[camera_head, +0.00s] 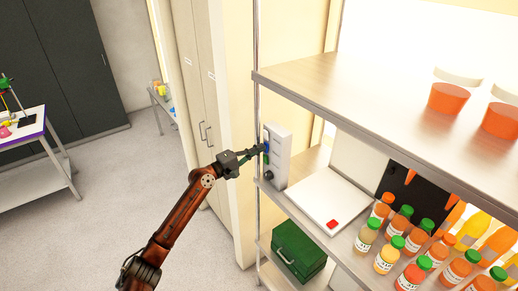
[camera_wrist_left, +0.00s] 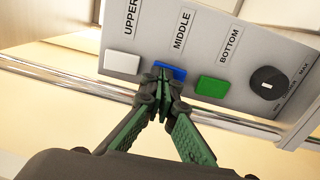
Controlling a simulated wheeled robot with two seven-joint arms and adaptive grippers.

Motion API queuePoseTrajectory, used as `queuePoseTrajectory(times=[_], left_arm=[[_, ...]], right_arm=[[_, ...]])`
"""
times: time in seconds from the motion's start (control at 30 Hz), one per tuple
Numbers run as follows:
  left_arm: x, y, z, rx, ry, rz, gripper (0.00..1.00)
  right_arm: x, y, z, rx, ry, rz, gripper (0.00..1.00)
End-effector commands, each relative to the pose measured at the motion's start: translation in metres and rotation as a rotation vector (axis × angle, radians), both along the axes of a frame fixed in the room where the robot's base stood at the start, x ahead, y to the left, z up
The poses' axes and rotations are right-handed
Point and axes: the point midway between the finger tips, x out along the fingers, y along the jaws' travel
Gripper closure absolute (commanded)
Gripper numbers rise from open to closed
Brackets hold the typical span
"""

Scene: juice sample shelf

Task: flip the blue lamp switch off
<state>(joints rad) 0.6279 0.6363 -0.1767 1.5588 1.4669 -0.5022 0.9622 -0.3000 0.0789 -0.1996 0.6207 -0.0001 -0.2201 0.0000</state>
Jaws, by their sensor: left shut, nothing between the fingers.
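The blue lamp switch (camera_wrist_left: 176,73) sits on a light grey switch box (camera_wrist_left: 205,30), under the label MIDDLE. My left gripper (camera_wrist_left: 162,72) is shut and empty, its fingertips at the blue switch and covering part of its left side. I cannot tell whether they touch it. In the head view the left gripper (camera_head: 258,150) reaches the left face of the switch box (camera_head: 278,155). A white switch (camera_wrist_left: 122,62) under UPPER is on one side, a green switch (camera_wrist_left: 212,87) under BOTTOM on the other. My right gripper is not in view.
A black knob (camera_wrist_left: 268,83) is beside the green switch. A metal shelf post (camera_head: 257,90) stands close to the box. Juice bottles (camera_head: 387,255) and a white panel with a red patch (camera_head: 325,200) share the shelf. A green case (camera_head: 298,250) is below.

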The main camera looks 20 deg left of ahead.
Motion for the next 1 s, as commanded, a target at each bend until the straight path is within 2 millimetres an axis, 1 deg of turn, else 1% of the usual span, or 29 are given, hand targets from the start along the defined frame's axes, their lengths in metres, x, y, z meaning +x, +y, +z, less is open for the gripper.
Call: queuePoseTrajectory(times=[0.17,0.4,0.6,0.7,0.8,1.0], left_arm=[[-0.014,0.010,0.005,0.001,-0.001,-0.010,1.00],[-0.055,0.043,0.009,0.004,-0.001,-0.012,1.00],[-0.081,0.063,0.015,0.001,0.000,-0.013,1.00],[-0.088,0.069,0.017,0.002,0.000,-0.012,1.00],[-0.092,0.071,0.019,0.002,0.000,-0.013,1.00],[-0.093,0.072,0.020,0.001,-0.001,-0.013,1.00]], right_arm=[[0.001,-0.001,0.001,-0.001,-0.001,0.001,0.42],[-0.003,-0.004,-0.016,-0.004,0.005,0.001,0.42],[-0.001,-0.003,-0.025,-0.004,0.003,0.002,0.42],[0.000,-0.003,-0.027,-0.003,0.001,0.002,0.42],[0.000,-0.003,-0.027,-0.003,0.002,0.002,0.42],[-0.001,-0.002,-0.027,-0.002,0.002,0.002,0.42]])
